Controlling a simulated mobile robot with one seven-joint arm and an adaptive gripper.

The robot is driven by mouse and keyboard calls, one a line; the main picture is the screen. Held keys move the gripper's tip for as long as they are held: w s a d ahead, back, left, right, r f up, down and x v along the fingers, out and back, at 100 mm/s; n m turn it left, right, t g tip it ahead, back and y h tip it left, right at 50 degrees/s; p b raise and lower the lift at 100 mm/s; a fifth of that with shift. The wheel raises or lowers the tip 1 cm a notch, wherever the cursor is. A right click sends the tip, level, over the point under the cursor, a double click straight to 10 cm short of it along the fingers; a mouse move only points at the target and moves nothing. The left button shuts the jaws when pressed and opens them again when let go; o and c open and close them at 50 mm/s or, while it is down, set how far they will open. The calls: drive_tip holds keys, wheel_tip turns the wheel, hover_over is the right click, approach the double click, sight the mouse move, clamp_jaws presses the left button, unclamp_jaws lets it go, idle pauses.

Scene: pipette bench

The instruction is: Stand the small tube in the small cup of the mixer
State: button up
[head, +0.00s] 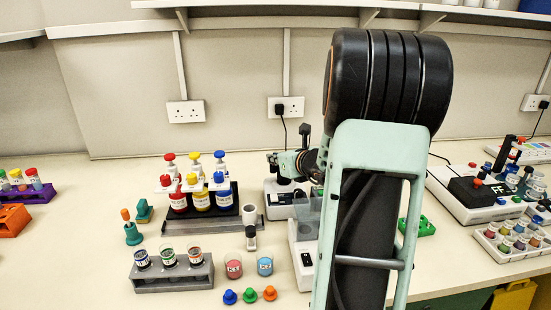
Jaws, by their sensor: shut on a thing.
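My arm reaches away from me over the bench, and its dark gripper (309,168) shows small and partly hidden at the back, left of the large arm link. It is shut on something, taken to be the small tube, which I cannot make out. The mixer looks to be the white box (279,208) with a dark top, just below and left of my gripper. Its small cup is too small and crowded to tell apart. I cannot tell whether the tube touches the cup.
A rack of red, yellow and blue bottles (235,228) stands left. In front are a grey vial rack (172,281), pink (233,266) and blue (265,264) cups and loose caps (250,295). A white device (304,270) is beside my arm. A vial tray (513,251) lies right.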

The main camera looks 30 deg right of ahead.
drive_tip(key=shift+f+b, duration=0.4)
drive_tip(key=shift+b, duration=0.15)
idle(0.4)
drive_tip(key=o, duration=0.7)
drive_tip(key=v, duration=1.2)
drive_tip(key=shift+d, duration=0.15)
